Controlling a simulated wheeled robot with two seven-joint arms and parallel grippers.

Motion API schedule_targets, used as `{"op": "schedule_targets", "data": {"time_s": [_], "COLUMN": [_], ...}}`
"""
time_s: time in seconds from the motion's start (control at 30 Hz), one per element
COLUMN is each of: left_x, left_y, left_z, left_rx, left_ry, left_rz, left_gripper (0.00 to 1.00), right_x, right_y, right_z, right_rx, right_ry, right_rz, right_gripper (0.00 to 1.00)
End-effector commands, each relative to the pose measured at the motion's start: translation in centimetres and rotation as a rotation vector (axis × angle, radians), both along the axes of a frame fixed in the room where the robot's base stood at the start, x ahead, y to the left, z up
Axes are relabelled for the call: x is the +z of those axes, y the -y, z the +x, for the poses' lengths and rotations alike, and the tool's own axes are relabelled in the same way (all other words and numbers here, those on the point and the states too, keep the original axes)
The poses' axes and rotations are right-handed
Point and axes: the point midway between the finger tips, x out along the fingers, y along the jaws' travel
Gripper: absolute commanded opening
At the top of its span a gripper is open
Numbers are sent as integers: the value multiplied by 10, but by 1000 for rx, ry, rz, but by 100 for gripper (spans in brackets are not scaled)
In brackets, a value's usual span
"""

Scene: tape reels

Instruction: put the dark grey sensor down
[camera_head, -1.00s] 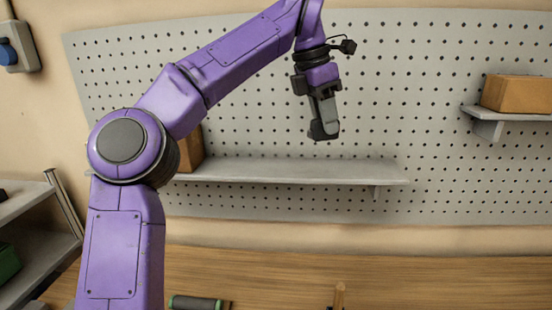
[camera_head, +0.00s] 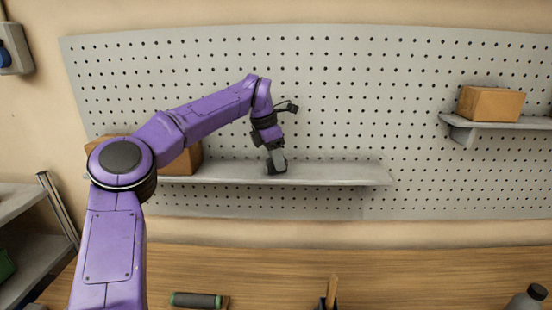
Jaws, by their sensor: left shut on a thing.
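My left gripper (camera_head: 276,158) points down over the grey wall shelf (camera_head: 340,173), left of the shelf's right end. It is shut on the dark grey sensor (camera_head: 276,169), a small dark block at its fingertips. The gripper hides part of the sensor. The sensor's lower edge shows against the shelf's top surface. I cannot tell whether it touches the shelf or hangs just above it. My right gripper is not in view.
A cardboard box (camera_head: 187,161) stands on the shelf's left part, partly behind my left arm. Another box (camera_head: 490,103) sits on a right shelf (camera_head: 510,125). The shelf right of the gripper is bare. Below, the wooden bench (camera_head: 400,275) holds a dark roll (camera_head: 196,300) and a bottle (camera_head: 530,299).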

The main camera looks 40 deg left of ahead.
Motion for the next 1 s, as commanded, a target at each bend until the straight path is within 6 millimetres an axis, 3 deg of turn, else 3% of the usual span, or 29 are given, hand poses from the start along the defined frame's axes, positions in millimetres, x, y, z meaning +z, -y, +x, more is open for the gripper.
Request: {"op": "schedule_targets", "data": {"time_s": [0.13, 0.47, 0.5, 0.57, 0.83, 0.93, 1.0], "left_x": [-2, -14, -13, -13, -11, 0, 9], "left_y": [-2, -1, -1, -1, -1, -1, -3], "left_z": [-8, -1, 0, 0, -1, 0, -3], "left_rx": [2, 3, 3, 3, 3, 3, 4], "left_ry": [-2, -9, -9, -9, -7, -6, -3], "left_rz": [0, 0, 0, 0, 0, 2, 3], "left_gripper": [0, 0, 43, 59, 59, 59, 59], "right_x": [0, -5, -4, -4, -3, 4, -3], "right_y": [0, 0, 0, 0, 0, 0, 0], "right_z": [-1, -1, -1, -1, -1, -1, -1], "right_rx": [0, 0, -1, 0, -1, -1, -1], "right_ry": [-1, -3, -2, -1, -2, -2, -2], "right_rz": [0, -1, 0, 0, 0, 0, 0], "right_gripper": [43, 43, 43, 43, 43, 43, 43]}}
